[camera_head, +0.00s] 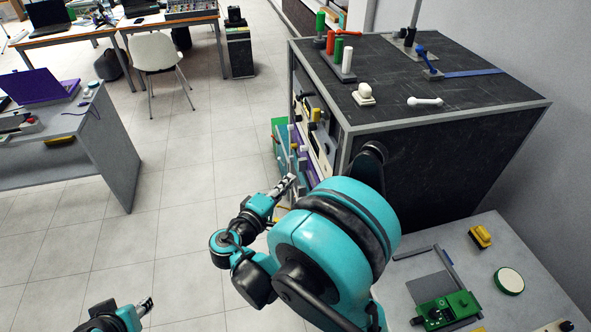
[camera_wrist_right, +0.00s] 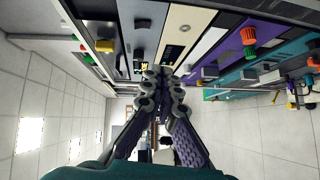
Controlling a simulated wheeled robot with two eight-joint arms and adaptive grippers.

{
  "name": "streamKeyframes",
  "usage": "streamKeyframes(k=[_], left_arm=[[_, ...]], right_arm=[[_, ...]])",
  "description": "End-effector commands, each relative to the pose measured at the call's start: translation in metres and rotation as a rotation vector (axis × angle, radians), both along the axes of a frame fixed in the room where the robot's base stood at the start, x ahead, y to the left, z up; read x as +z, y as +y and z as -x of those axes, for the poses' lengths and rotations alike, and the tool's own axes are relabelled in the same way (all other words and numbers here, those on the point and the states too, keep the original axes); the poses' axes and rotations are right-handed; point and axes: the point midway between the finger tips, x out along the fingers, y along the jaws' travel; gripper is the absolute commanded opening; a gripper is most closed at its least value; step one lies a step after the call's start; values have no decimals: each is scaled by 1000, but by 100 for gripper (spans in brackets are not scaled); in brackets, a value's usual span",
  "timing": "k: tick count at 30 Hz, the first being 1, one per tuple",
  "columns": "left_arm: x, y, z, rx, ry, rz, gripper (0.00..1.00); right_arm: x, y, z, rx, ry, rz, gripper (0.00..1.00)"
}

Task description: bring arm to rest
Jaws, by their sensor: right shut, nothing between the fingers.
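My right arm (camera_head: 330,235) is teal and black and fills the lower middle of the head view. Its gripper (camera_head: 284,186) is shut and empty, in front of the panelled face of the dark cabinet (camera_head: 430,165). In the right wrist view the gripper's fingers (camera_wrist_right: 162,78) are together, with coloured panels, knobs and handles beyond them. I cannot tell whether the fingertips touch the panel. My left gripper (camera_head: 146,305) is at the lower left edge of the head view, over the floor; its fingers are too small to read.
The cabinet top holds green and red cylinders (camera_head: 321,22), a white knob (camera_head: 364,92) and a blue lever (camera_head: 424,55). A grey bench (camera_head: 400,270) with a green device (camera_head: 445,308) stands at right. A desk (camera_head: 112,150) and white chair (camera_head: 155,52) stand left. Tiled floor between is clear.

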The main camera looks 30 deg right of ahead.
Motion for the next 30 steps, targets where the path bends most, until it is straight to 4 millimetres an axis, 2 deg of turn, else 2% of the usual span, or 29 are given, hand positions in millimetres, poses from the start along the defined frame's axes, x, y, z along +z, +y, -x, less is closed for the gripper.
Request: streamKeyframes(k=[6, 22, 26, 30], left_arm=[[1, 0, 0, 0, 0, 0, 40], [1, 0, 0, 0, 0, 0, 40], [1, 0, 0, 0, 0, 0, 40], [1, 0, 0, 0, 0, 0, 40]], right_arm=[[-1, 7, 5, 0, 0, 0, 0], [-2, 4, 6, 1, 11, -25, 0], [-10, -7, 14, 5, 61, -153, 0], [-27, -14, 37, 17, 122, -404, 0]])
